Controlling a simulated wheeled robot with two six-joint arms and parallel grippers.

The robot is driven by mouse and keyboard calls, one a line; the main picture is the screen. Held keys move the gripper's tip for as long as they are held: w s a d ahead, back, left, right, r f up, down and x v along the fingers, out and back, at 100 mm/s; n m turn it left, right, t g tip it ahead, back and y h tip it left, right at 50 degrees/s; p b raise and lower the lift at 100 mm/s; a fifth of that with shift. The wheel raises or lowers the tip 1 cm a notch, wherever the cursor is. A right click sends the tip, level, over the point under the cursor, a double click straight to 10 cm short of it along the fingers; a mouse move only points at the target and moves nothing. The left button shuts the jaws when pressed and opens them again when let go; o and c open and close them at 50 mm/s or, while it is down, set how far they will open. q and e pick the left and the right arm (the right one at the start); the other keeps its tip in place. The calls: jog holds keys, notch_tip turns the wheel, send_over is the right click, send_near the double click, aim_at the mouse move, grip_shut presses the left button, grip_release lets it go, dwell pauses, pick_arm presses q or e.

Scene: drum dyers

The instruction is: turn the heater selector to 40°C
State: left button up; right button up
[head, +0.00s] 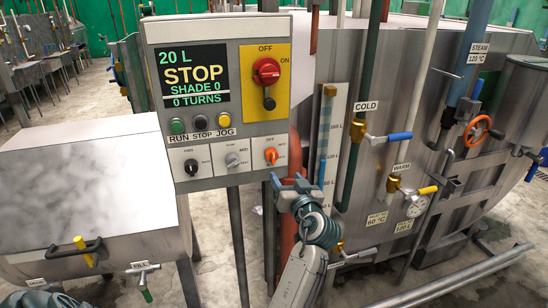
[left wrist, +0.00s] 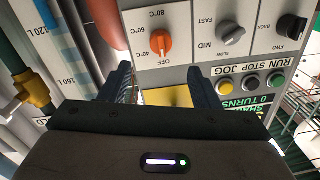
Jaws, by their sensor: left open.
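The heater selector (head: 271,155) is an orange knob at the right end of the panel's lower row. In the left wrist view the orange knob (left wrist: 160,43) appears upside down, with OFF, 40°C and 80°C marked around it. Its handle seems to lie along the OFF direction, but the exact setting is hard to read. My left gripper (head: 289,183) is just below and right of the knob, apart from it. In the left wrist view its two dark fingers stand wide apart with nothing between them, and the knob shows beyond their tips. My right gripper is not in view.
The control panel (head: 213,125) also carries a black knob (head: 191,166), a grey knob (head: 232,160), push buttons and a red main switch (head: 267,71). A blue and white level gauge (head: 331,145) and a dark COLD pipe (head: 362,100) stand close on the right.

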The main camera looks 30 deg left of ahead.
aim_at(274, 159)
pick_arm(q)
jog(key=p+x, duration=0.1)
jog(key=x, duration=0.2)
jog(key=p+x, duration=0.2)
jog(key=x, duration=0.1)
jog(key=p+x, duration=0.1)
jog(key=x, duration=0.3)
jog(key=shift+r, duration=0.25)
jog(key=shift+w+a+f+p, duration=0.1)
jog(key=shift+w+a+p, duration=0.15)
jog(key=shift+a+p, duration=0.1)
jog(key=c, duration=1)
